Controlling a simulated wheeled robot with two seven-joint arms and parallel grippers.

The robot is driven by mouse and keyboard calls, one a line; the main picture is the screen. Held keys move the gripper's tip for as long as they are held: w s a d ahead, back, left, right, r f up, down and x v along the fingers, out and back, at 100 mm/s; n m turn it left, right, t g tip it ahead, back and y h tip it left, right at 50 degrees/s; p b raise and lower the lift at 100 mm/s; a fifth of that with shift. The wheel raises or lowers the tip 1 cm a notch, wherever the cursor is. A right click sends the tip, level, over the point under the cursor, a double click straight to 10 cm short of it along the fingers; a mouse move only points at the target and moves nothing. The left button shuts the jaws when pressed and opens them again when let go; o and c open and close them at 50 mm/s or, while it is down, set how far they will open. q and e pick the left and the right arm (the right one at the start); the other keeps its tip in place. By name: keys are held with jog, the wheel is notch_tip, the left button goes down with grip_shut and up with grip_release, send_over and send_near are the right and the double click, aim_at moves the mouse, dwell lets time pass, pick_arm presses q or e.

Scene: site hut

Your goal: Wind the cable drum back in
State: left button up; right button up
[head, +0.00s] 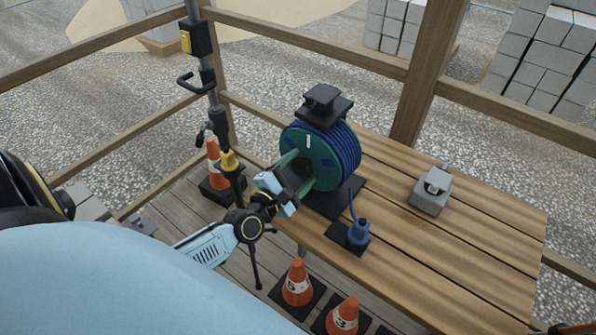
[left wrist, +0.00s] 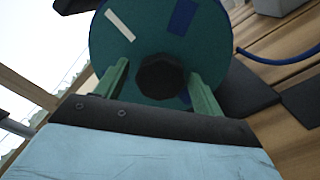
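The cable drum (head: 318,160) stands upright on the wooden bench, with a teal side disc and dark blue cable wound on it. A blue plug (head: 357,233) stands on a black pad at the bench's front, with a short blue cable rising from it towards the drum. My left gripper (head: 298,172) is at the drum's face, its green fingers apart. In the left wrist view, the black hub knob (left wrist: 162,76) lies between the fingers, with a small gap at the left finger; contact at the right one is unclear. My right gripper is not in view.
A grey box (head: 430,196) sits on the bench (head: 470,235) to the right; the bench around it is clear. Traffic cones (head: 297,283) stand on the floor in front. A pole with a yellow-and-black box (head: 196,40) stands at the left. Wooden rails enclose the area.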

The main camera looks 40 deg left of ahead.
pick_arm(q)
jog(key=shift+o, duration=0.2)
jog(key=shift+s, duration=0.15)
jog(key=shift+s+f, duration=0.1)
jog(key=shift+s, duration=0.15)
jog(key=s+b, duration=0.1)
jog(key=s, duration=1.1)
jog(key=shift+s+a, duration=0.2)
jog(key=shift+s, duration=0.1)
jog(key=s+f+m+g, duration=0.3)
jog(key=f+m, duration=0.2)
jog(key=f, duration=0.5)
jog(key=s+d+f+m+g, duration=0.1)
jog(key=s+f+m+g, duration=0.3)
jog(key=f, duration=0.6)
jog(key=s+f+m+g, duration=0.1)
jog(key=s+f+m, duration=0.1)
jog(key=f+m, duration=0.55)
jog(key=s+d+f+m+g, duration=0.3)
jog(key=s+f+m+g, duration=0.1)
jog(key=s+f, duration=0.4)
jog(key=s+d+f+m+g+b, duration=0.1)
jog(key=s+d+f+m+g, duration=0.2)
jog(key=s, duration=0.9)
notch_tip(320, 180, down, 5)
jog(key=m+g, duration=0.2)
jog(key=m, duration=0.2)
jog(key=shift+f+y, duration=0.2)
jog(key=shift+y, duration=0.1)
